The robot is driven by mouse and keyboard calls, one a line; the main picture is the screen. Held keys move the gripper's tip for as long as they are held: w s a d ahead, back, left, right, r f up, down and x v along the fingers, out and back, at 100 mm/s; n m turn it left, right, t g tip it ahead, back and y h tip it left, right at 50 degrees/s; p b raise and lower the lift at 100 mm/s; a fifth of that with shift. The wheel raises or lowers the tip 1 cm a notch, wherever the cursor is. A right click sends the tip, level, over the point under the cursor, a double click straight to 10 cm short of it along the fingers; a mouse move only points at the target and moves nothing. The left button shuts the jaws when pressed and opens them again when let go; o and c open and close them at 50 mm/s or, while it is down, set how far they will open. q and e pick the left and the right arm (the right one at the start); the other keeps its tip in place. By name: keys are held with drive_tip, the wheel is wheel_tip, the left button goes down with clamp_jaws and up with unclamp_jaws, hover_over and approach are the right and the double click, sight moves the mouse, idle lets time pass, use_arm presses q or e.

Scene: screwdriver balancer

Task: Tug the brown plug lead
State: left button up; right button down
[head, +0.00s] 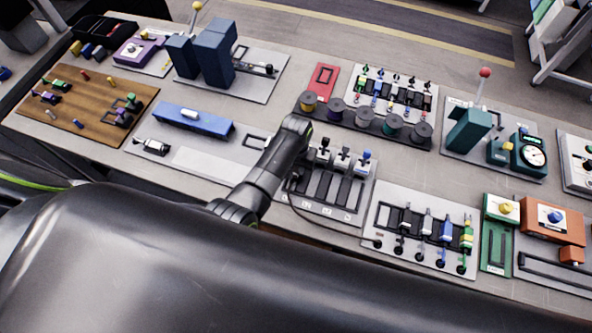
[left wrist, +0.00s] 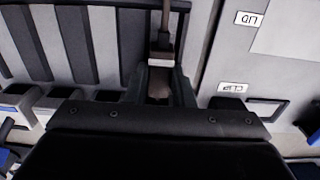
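The brown plug lead (head: 325,222) runs as a thin dark cable from the front-left of the plug panel (head: 371,219) toward my left gripper (head: 291,184). In the left wrist view, my left gripper (left wrist: 164,86) has its fingers on both sides of the brown plug (left wrist: 159,88). The fingers appear closed on it, and its lead (left wrist: 166,18) goes up from there. The gripper is low over the left edge of a grey board with dark slots (head: 318,186). The fingertips are small and partly hidden in the head view. My right gripper is not in view.
White, grey, blue and green-yellow plugs (head: 446,231) stand on the plug panel. Lever blocks (head: 343,157) sit behind the slots. Spools (head: 363,117) stand farther back. A blue bar (head: 194,121) lies on the board to the left. My dark arm fills the foreground.

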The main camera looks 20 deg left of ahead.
use_arm(q)
clamp_jaws()
drive_tip(key=shift+s+f, duration=0.1)
drive_tip(key=shift+s, duration=0.1)
idle(0.5)
drive_tip(key=shift+w, duration=0.1)
drive_tip(key=o, duration=0.7)
unclamp_jaws()
drive_tip(key=shift+o, duration=0.2)
drive_tip(key=shift+w, duration=0.1)
